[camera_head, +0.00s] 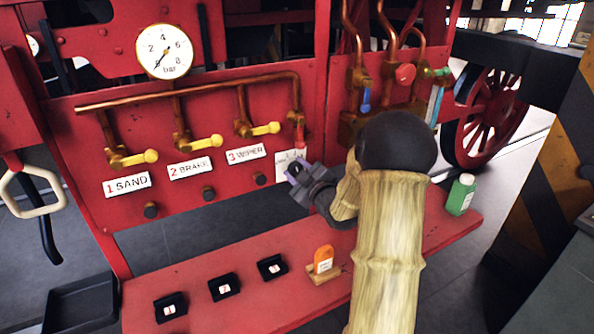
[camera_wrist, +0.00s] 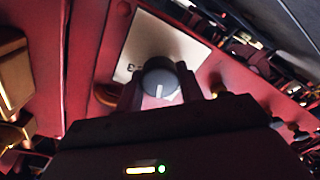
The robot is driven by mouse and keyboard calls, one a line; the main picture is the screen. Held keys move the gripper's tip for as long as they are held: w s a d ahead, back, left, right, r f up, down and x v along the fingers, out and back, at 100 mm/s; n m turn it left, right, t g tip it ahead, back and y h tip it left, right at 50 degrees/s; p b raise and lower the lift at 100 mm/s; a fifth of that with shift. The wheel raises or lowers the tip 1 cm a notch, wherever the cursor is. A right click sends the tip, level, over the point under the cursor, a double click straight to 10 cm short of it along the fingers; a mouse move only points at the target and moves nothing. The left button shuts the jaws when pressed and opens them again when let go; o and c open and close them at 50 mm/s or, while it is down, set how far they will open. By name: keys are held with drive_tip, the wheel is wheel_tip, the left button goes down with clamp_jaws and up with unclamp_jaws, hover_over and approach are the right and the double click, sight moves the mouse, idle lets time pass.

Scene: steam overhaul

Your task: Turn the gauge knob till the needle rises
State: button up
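The round white pressure gauge (camera_head: 164,51), marked in bar, is at the upper left of the red panel. Its dark needle points down and left, by the zero end of the scale. The dark round knob (camera_wrist: 161,80) sits on a pale plate (camera_wrist: 172,45) in the wrist view, its white pointer line running toward the gripper. My gripper (camera_head: 302,178) is at this plate, right of the WIPER label. In the wrist view my gripper's fingers (camera_wrist: 161,88) lie on both sides of the knob. I cannot tell whether they press on it.
Copper pipes with yellow-handled valves (camera_head: 205,142) run left of my gripper. Blue (camera_head: 366,93) and red (camera_head: 405,74) handles are above right. The red shelf (camera_head: 225,258) below holds small black holders, an orange tag (camera_head: 323,259) and a green bottle (camera_head: 461,194).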

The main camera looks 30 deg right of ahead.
idle(0.4)
drive_tip(key=m+b, duration=0.1)
drive_tip(key=m, duration=0.7)
drive_tip(key=shift+d, duration=0.1)
drive_tip(key=m, duration=0.4)
drive_tip(key=shift+m+h+p, duration=0.3)
drive_tip(key=shift+m, duration=0.1)
drive_tip(key=shift+f+m+p, duration=0.1)
drive_tip(key=shift+m+p, duration=0.3)
drive_tip(key=shift+m, duration=1.3)
drive_tip(key=o, duration=1)
